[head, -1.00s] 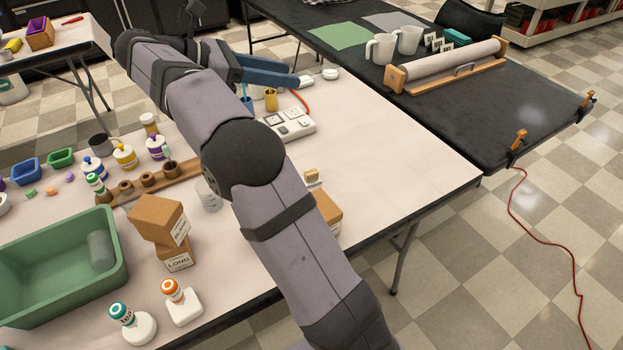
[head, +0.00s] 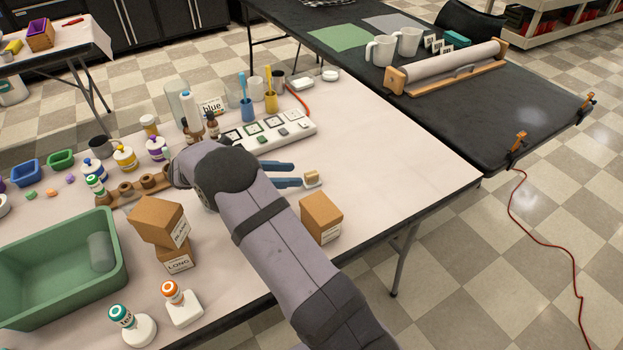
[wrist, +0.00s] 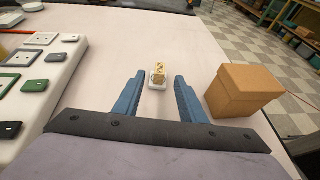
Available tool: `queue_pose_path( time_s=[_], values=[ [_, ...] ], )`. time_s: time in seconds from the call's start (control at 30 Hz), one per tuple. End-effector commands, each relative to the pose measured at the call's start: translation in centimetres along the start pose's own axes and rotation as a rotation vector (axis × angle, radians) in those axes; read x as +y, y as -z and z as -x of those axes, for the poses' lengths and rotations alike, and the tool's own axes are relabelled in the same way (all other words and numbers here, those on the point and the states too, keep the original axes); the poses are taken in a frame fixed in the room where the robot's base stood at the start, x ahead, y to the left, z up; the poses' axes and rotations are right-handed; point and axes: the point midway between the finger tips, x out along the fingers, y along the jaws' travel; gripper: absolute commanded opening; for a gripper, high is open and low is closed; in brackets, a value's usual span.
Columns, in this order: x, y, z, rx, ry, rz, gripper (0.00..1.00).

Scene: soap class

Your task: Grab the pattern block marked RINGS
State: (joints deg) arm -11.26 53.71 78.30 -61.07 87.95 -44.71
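A small tan block (head: 312,175) sits on a white base near the right side of the pale table. It also shows in the wrist view (wrist: 159,70), upright with markings too small to read, so I cannot tell if it says RINGS. My gripper (head: 296,174) is open, with its blue fingers low over the table and pointing at the block. In the wrist view the block appears between the two fingertips (wrist: 160,77), at or just beyond their ends, with a gap on each side. Nothing is held.
A cardboard box (head: 321,217) stands close to the right finger in the wrist view (wrist: 243,90). A long white tray with square tiles (head: 270,133) lies to the left. Stacked boxes (head: 158,219) and a green tub (head: 60,265) are farther left.

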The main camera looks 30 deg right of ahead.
Motion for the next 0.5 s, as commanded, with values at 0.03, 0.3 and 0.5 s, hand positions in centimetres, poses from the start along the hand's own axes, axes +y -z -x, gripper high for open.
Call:
queue_pose_path(
  time_s=[0.03, 0.3, 0.5],
  values=[
    [0.0, 0.0, -0.1, 0.0, 0.0, -0.001, 0.38],
    [0.0, -0.1, -2.0, 0.0, 0.002, 0.001, 0.38],
    [0.0, -0.1, -2.3, -0.001, 0.001, 0.001, 0.38]
  ],
)
